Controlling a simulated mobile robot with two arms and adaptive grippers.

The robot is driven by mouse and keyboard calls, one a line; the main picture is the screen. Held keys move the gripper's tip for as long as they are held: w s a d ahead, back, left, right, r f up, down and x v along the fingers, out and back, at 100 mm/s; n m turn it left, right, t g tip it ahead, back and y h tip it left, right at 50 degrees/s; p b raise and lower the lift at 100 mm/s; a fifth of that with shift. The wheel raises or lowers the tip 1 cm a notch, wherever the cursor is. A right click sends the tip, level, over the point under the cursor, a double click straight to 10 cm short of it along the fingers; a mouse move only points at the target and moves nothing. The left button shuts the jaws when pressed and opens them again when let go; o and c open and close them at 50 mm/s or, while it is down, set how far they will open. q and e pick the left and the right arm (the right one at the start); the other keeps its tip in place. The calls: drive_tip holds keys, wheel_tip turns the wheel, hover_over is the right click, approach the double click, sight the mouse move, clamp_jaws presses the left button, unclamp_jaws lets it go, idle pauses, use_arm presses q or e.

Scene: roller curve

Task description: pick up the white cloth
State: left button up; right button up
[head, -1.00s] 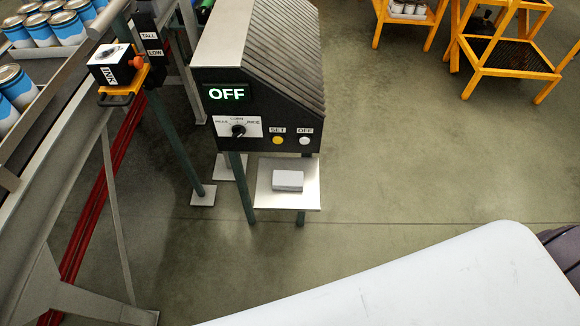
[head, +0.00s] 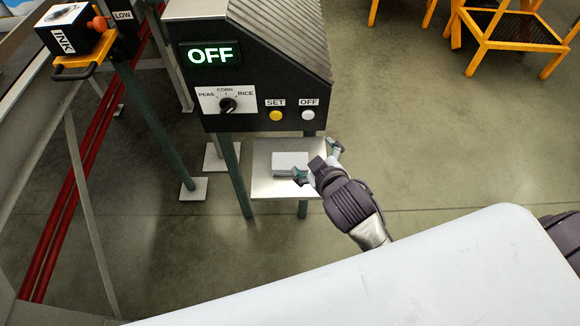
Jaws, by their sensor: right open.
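The white cloth (head: 289,162) is a small folded block lying on a square metal shelf (head: 262,185) under the dark control box. My right gripper (head: 317,161) reaches up from the lower right, its fingers spread. One fingertip is at the cloth's lower right corner in the picture, the other is to the right of the cloth near the shelf's right edge. I cannot tell whether the finger touches the cloth. My left gripper is not in view.
The control box (head: 250,75) with a lit OFF display, a dial and SET and OFF buttons overhangs the shelf. An INK box (head: 65,28) on a yellow-handled holder is at the upper left. Yellow stands (head: 510,40) are at the upper right. The floor between is clear.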

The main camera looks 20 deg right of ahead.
drive_tip(key=w+a+r+n+t+y, duration=0.45)
drive_tip(key=a+r+n, duration=0.25)
drive_tip(key=r, duration=0.3)
drive_tip(key=w+a+r+n+t+y, duration=0.3)
drive_tip(key=a+r+n+y, duration=0.35)
drive_tip(key=r, duration=0.35)
drive_tip(key=s+a+r+n+g+y, duration=0.1)
drive_tip(key=s+a+n+g+y, duration=0.1)
drive_tip(key=a+n+g+y, duration=0.55)
drive_tip(key=s+a+r+n+g+y, duration=0.2)
drive_tip(key=s+n+g, duration=0.15)
drive_tip(key=n, duration=0.65)
drive_tip(key=n+g+h+b, duration=0.1)
drive_tip(key=n+g+h, duration=0.8)
drive_tip(key=n+h, duration=0.8)
approach(290, 160)
drive_tip(key=f+m+h, duration=0.1)
drive_tip(key=a+f+m+h, duration=0.1)
drive_tip(key=f+m+h, duration=0.1)
drive_tip(key=shift+s+a+f+t, duration=0.15)
drive_tip(key=shift+a+t, duration=0.1)
drive_tip(key=shift+a, duration=0.15)
drive_tip(key=shift+s+a+f+p, duration=0.1)
drive_tip(key=shift+a+f+p, duration=0.1)
drive_tip(key=shift+f, duration=1.4)
drive_tip(key=shift+a+f+p, duration=0.15)
drive_tip(key=shift+f, duration=1.45)
